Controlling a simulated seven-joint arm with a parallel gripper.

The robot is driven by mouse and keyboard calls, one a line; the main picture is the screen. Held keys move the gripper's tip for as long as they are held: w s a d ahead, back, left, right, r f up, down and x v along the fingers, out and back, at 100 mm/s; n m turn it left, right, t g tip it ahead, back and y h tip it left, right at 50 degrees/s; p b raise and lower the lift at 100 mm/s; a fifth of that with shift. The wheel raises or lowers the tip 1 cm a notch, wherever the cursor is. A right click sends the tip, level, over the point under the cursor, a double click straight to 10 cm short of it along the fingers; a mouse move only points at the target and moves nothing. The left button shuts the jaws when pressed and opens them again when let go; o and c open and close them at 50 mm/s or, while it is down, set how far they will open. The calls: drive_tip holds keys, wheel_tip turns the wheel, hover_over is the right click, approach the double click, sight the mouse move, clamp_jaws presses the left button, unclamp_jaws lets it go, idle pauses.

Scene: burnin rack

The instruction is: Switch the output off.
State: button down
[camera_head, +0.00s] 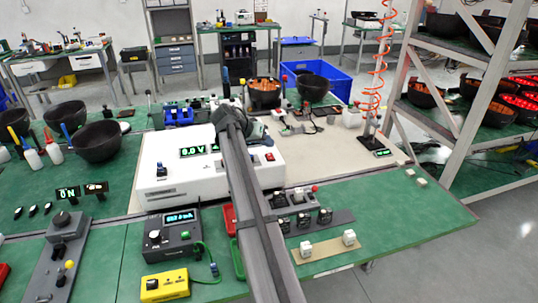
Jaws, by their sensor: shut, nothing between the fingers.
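A white instrument box (185,188) stands mid-bench, its green display (192,152) reading about 0.0 V. A black knob or switch (162,170) is at its left, and a small red control (270,157) is at its right. Whether either is the output switch, and its position, I cannot tell. My grey arm crosses in front of the box and hides part of its front. My gripper (257,131) is at the arm's far end, above the box's back right part; it looks shut and empty, with its fingertips mostly hidden.
A dark meter box (172,238) with a lit display and a yellow box (164,285) stand in front. Small modules (302,220) lie right of my arm. Black bowls (98,141) stand left. A beige mat (345,160) has free room at right.

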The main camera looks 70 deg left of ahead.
sight(267, 156)
drive_tip(key=shift+a+f, duration=0.15)
drive_tip(key=shift+f, duration=0.65)
drive_tip(key=shift+f, duration=0.2)
idle(1.4)
drive_tip(key=shift+f, duration=0.2)
drive_tip(key=shift+f, duration=0.3)
idle(0.7)
drive_tip(key=shift+r, duration=0.1)
drive_tip(key=shift+r, duration=0.65)
idle(0.3)
drive_tip(key=shift+d+r, duration=0.2)
drive_tip(key=shift+r, duration=1.05)
drive_tip(key=shift+d+r, duration=0.15)
drive_tip(key=shift+r, duration=1.1)
